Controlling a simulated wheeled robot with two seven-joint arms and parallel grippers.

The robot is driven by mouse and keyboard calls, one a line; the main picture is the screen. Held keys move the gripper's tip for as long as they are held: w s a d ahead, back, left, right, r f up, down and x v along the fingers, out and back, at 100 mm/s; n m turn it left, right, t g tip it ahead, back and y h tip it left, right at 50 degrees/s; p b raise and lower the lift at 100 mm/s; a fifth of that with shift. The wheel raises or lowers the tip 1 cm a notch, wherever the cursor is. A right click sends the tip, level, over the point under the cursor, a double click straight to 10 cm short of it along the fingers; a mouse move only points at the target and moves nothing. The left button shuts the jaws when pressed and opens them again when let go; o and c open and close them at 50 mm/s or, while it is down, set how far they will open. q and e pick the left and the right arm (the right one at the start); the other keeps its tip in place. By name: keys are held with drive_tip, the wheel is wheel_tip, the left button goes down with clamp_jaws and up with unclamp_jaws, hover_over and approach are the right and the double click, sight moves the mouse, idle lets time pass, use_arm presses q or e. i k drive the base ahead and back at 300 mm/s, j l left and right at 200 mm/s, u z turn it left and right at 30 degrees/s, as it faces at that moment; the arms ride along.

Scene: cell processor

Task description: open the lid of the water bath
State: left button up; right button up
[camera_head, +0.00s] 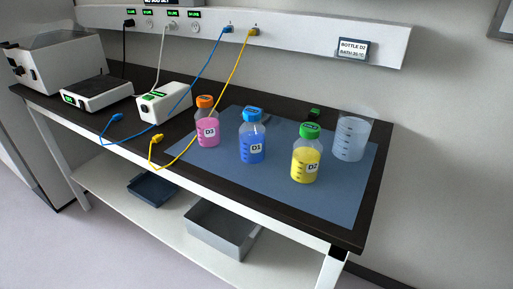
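A pale box-shaped unit (50,72) with dark knobs on its front stands at the far left end of the bench; it looks like the water bath. Its slanted grey lid (48,42) appears to lie closed on top, and the left edge of the unit is cut off by the picture. Neither of my grippers is in view.
A dark-topped device (96,93) and a small white device (164,103) stand right of the unit. Pink (208,132), blue (252,148) and yellow (306,168) bottles and a clear beaker (351,138) stand on a blue mat (335,205). Blue (190,85) and yellow (225,90) cables hang across the bench.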

sight(24, 35)
drive_tip(key=u, duration=1.4)
